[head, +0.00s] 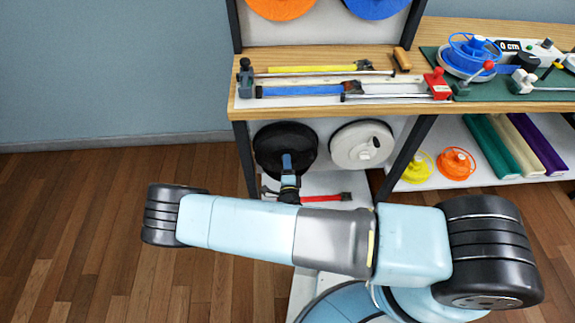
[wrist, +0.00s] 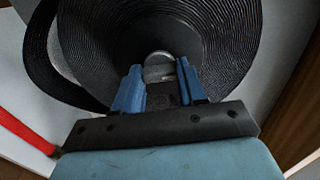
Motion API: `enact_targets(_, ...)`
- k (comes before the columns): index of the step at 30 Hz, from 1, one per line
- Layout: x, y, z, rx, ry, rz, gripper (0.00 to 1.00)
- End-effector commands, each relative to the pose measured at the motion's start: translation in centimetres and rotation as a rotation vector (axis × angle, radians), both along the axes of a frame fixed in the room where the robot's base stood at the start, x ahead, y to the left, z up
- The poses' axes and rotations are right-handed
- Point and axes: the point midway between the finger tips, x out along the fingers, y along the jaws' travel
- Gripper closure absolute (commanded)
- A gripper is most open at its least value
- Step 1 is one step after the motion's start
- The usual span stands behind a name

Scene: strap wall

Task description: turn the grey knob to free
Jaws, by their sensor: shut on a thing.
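The black strap reel (head: 270,137) hangs on the lower wall panel, left of a white reel. It fills the top of the wrist view (wrist: 230,40). My gripper (head: 287,160) is in front of the middle of the black reel. In the wrist view, its two blue fingers (wrist: 160,84) stand on either side of the grey knob (wrist: 160,70) at the reel's hub and are shut on it. The fingers hide the knob's sides, and I cannot read its setting. In the head view my gripper hides the knob.
The white reel (head: 362,145) hangs close on the right. A red strap (head: 320,198) lies below and shows at the left of the wrist view (wrist: 25,132). The wooden shelf (head: 410,110) with blue and yellow straps is above my gripper. Open floor lies to the left.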

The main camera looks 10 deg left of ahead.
Motion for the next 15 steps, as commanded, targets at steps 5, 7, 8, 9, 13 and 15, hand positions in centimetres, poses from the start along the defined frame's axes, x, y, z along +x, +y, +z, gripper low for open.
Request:
enact_targets(5,-0.26,0.44,-0.30,-0.003,0.007,0.009,0.90)
enact_targets(7,-0.27,0.45,-0.32,-0.003,0.007,0.009,0.90)
enact_targets(8,-0.27,0.45,-0.32,-0.003,0.007,0.009,0.90)
enact_targets(9,-0.28,0.45,-0.33,-0.003,0.007,0.009,0.90)
enact_targets(13,-0.29,0.45,-0.34,-0.003,0.008,0.010,0.54)
enact_targets(15,-0.26,0.39,-0.29,-0.003,0.007,0.008,0.47)
